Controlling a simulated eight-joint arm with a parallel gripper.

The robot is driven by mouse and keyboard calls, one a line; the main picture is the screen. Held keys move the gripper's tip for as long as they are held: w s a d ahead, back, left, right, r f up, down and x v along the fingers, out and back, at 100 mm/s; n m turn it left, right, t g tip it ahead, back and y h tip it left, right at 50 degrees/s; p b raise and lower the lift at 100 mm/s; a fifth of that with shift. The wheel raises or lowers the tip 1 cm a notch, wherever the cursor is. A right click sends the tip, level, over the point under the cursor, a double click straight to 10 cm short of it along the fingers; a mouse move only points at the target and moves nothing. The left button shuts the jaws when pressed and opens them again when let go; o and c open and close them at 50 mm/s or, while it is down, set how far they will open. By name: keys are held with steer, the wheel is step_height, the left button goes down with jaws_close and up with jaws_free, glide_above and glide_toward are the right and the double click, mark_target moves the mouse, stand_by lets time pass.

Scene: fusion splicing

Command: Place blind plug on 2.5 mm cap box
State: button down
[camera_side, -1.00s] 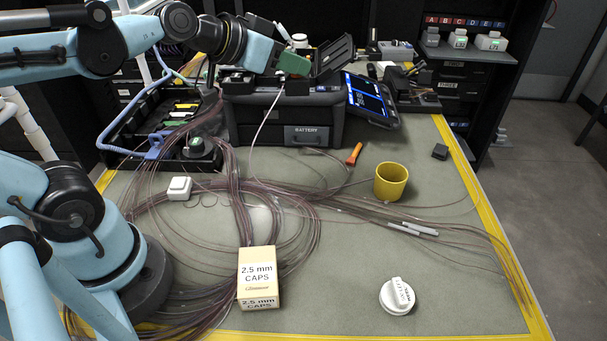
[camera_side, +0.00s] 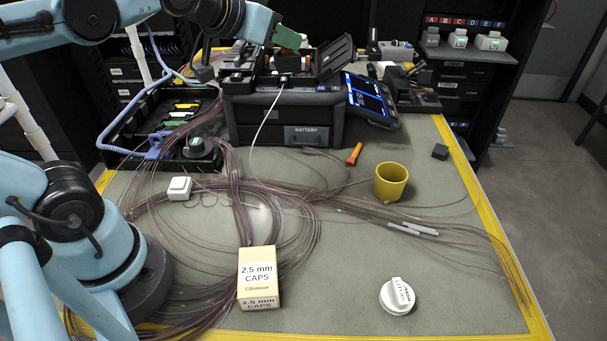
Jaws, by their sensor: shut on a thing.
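The 2.5 mm cap box (camera_side: 257,284), a cream carton labelled "2.5 mm CAPS", stands at the front centre of the mat. A white round piece with a raised, lettered grip (camera_side: 397,296) lies on the mat to its right; I cannot tell whether it is the blind plug. My gripper (camera_side: 287,38) shows as a green end at the top centre, above the splicer and far behind the box. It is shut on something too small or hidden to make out.
The black splicer (camera_side: 285,118) with its tilted screen (camera_side: 370,98) stands at the back. Loose fibre coils (camera_side: 240,200) cover the left and middle. A yellow cup (camera_side: 391,182) and white square box (camera_side: 179,188) stand on the mat. The mat between box and round piece is clear.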

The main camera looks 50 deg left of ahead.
steer(key=s+a+n+g+y, duration=0.2)
steer(key=a+n+g+y, duration=0.55)
steer(key=a, duration=2.15)
step_height(320, 180, down, 10)
steer(key=r+n+t+y, duration=0.1)
steer(key=n+t+y, duration=0.1)
steer(key=n, duration=0.1)
steer(key=shift+s+a+f, duration=0.75)
steer(key=shift+a+f, duration=1.1)
steer(key=shift+f, duration=0.1)
steer(key=shift+s+a+f, duration=0.75)
steer(key=shift+a+f, duration=1.05)
steer(key=shift+f, duration=0.1)
steer(key=shift+s+a+f, duration=0.75)
steer(key=shift+a+f, duration=1.1)
steer(key=shift+f, duration=0.1)
steer(key=shift+f, duration=0.3)
steer(key=shift+f, duration=0.3)
steer(key=c, duration=0.9)
jaws_free()
